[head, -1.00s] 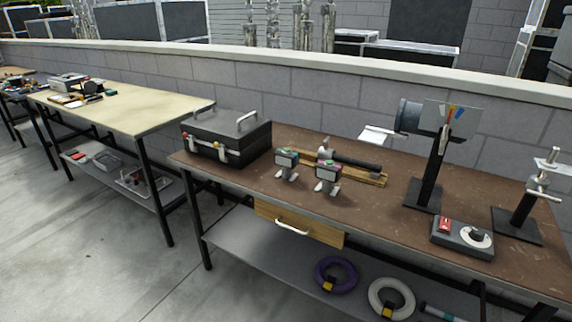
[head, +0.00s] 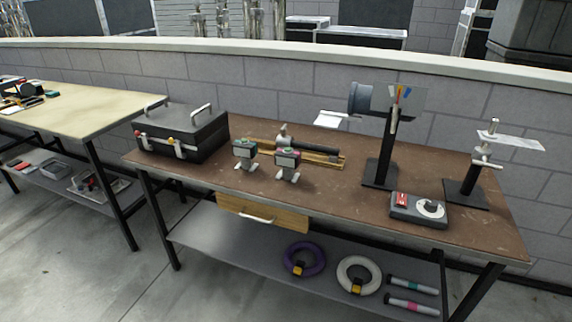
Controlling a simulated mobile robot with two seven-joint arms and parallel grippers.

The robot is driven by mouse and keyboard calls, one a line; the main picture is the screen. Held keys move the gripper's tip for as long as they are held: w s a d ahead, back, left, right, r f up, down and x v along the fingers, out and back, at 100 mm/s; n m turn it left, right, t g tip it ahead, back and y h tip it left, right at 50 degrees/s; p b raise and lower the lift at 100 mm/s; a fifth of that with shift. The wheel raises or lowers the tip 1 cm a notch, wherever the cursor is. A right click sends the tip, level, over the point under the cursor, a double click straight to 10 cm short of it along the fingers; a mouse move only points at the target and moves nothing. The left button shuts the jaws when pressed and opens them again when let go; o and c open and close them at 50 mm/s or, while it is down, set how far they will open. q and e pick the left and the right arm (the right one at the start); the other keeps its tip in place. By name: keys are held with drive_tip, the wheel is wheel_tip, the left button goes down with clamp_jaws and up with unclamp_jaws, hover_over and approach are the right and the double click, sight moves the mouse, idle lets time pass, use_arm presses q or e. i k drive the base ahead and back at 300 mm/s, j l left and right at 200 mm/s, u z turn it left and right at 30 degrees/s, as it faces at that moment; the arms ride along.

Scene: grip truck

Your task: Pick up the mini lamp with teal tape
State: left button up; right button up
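Two small grey box-shaped devices on stands are on the brown workbench: a left one (head: 244,153) and a right one (head: 287,163). Both show some green on top, and the right one also shows red. On the bench's lower shelf lie two dark tubes with light ends, one with a teal band (head: 411,286) and one with a pink band (head: 411,306). I cannot tell for certain which item is the mini lamp with teal tape. Neither of my grippers is in view.
The workbench (head: 340,205) also holds a black case (head: 182,138), a flag-bearing stand (head: 379,172), a control box (head: 419,209) and a clamp stand (head: 467,192). Rings (head: 305,259) lie on the lower shelf. A pale table (head: 85,108) stands left. The concrete floor in front is clear.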

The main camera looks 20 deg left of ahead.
sight(248, 151)
drive_tip(key=i+j, duration=0.1)
drive_tip(key=j, duration=0.3)
drive_tip(key=i+j+u, duration=0.1)
drive_tip(key=j, duration=0.3)
drive_tip(key=i+j, duration=0.1)
drive_tip(key=j, duration=0.3)
drive_tip(key=i+j+u, duration=0.1)
drive_tip(key=j, duration=0.25)
drive_tip(key=i+j, duration=0.15)
drive_tip(key=j, duration=0.25)
drive_tip(key=i+j+u, duration=0.1)
drive_tip(key=j, duration=0.25)
drive_tip(key=i+j, duration=0.15)
drive_tip(key=j, duration=0.25)
